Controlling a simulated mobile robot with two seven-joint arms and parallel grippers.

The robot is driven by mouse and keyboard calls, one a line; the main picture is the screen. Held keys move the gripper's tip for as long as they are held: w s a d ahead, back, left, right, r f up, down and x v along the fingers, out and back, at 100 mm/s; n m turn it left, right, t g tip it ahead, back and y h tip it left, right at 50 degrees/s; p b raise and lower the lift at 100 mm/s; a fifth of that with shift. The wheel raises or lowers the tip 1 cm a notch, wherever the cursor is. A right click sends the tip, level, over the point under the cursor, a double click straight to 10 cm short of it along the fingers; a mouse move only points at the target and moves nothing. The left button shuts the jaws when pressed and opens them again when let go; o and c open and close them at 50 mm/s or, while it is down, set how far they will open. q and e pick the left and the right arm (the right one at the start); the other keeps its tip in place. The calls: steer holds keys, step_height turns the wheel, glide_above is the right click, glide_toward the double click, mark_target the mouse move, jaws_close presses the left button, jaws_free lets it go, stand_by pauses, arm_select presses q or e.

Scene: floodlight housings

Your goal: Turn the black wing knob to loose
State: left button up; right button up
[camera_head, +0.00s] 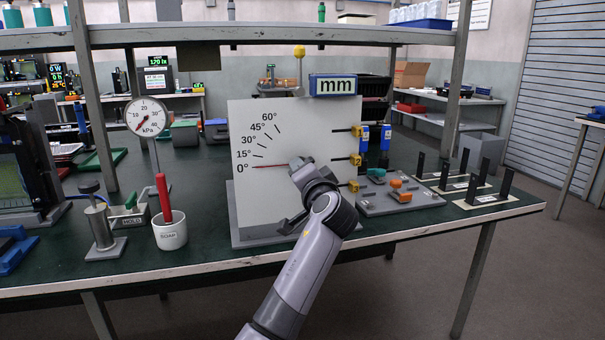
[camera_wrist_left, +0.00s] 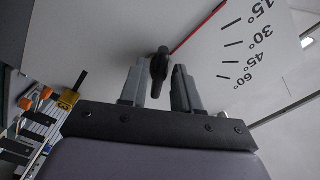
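The black wing knob (camera_wrist_left: 158,66) shows in the left wrist view, standing out from the white dial panel (camera_head: 262,120) at the foot of the red pointer (camera_wrist_left: 200,28). In the head view the knob is hidden behind my left gripper (camera_head: 303,164). The pointer lies nearly level at the 0° mark there. In the wrist view the two fingers of my left gripper (camera_wrist_left: 160,70) stand on either side of the knob, open, with narrow gaps visible. Whether either finger touches it I cannot tell. My right gripper is not in view.
Yellow-tagged pegs (camera_head: 356,160) stick out from the panel's right edge. A grey plate with orange knobs (camera_head: 401,190) and black posts (camera_head: 444,176) stand right. A soap cup (camera_head: 170,232), metal plunger stand (camera_head: 100,225) and kPa gauge (camera_head: 147,116) stand left. A shelf (camera_head: 250,36) crosses above.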

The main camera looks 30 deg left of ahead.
arm_select(q)
steer(key=shift+o, duration=0.6)
steer(key=v, duration=0.7)
steer(key=shift+s+f, duration=0.1)
